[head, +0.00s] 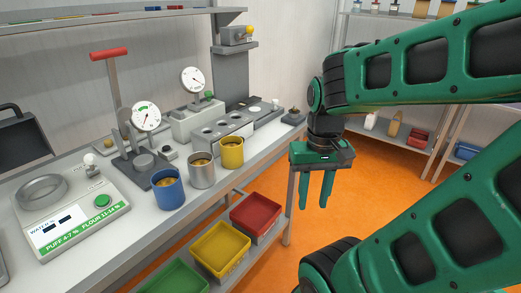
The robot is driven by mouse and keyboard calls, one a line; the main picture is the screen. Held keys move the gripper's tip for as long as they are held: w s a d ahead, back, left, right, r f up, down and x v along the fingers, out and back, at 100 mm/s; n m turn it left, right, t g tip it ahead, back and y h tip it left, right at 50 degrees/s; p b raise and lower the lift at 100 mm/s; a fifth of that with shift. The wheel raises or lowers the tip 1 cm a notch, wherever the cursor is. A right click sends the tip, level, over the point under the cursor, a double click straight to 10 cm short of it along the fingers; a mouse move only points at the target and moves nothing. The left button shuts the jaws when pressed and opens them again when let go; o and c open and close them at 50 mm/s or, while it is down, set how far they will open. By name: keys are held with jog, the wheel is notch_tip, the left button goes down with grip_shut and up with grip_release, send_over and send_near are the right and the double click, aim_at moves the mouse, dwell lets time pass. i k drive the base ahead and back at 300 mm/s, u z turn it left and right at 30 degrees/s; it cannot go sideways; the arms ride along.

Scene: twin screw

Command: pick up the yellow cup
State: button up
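The yellow cup (232,153) stands upright on the white workbench (120,245), near its front edge. It is the rightmost of three cups in a row and has something brown inside. My gripper (316,205) hangs to the right of the yellow cup, beyond the bench's front edge, pointing down. Its two green fingers are apart, with nothing visible between them. The gripper and the cup are clearly apart.
A grey cup (202,170) and a blue cup (168,189) stand left of the yellow cup. Behind are a grey block with round holes (213,133) and dial gauges (146,116). Yellow (221,247) and red (256,215) bins sit below. The orange floor is open to the right.

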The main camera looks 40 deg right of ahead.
aim_at(230, 148)
jog(key=z, duration=1.85)
jog(key=k, duration=0.75)
jog(key=u, duration=1.15)
